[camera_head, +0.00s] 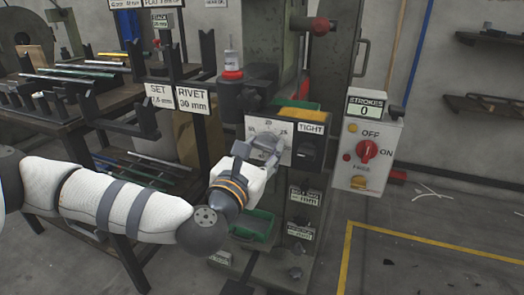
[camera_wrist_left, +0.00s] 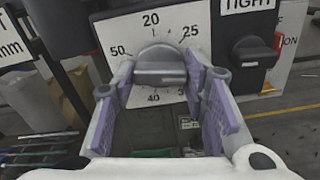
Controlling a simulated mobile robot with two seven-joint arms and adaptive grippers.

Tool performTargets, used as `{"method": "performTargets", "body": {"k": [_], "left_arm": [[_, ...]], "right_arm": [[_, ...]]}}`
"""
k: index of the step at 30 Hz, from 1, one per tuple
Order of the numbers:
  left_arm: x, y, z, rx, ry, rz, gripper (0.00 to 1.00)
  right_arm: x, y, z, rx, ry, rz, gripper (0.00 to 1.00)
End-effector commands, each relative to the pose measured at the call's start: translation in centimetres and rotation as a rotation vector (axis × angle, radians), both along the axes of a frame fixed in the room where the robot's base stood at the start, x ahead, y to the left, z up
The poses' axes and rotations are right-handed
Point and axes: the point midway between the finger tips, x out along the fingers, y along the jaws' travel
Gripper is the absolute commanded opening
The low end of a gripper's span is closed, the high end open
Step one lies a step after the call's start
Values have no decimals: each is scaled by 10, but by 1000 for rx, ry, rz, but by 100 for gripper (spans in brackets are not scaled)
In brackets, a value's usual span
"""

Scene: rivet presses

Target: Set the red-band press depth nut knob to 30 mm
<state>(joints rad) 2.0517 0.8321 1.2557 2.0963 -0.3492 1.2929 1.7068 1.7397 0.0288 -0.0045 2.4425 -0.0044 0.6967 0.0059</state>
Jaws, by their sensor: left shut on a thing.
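The grey depth knob (camera_wrist_left: 160,66) sits on a white dial plate (camera_wrist_left: 112,38) on the press front. The dial numbers 20, 25, 40 and 50 show around it; another at lower right is partly covered. The knob's raised bar lies roughly level in the left wrist view. My left gripper (camera_wrist_left: 160,78) has one purple-padded finger on each side and is shut on the knob. In the head view my left gripper (camera_head: 262,150) reaches the dial plate (camera_head: 258,124) from below left and hides most of the knob. My right gripper is in neither view.
A black switch (camera_head: 309,151) labelled TIGHT is close right of the dial. Further right is a control box (camera_head: 362,112) with a red knob and a STROKES counter at 0. A sign (camera_head: 191,99) reads RIVET 30 mm. A cluttered bench (camera_head: 110,103) stands at left.

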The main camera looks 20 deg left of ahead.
Motion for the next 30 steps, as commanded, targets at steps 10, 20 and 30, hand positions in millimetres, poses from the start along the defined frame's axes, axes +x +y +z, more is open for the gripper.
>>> {"method": "performTargets", "body": {"k": [10,20,30], "left_arm": [[0,-1,2,-1,-5,-1,42],[0,0,1,0,-2,0,60],[-54,2,0,-2,0,-2,60]], "right_arm": [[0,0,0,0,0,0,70],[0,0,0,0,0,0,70],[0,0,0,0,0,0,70]]}}
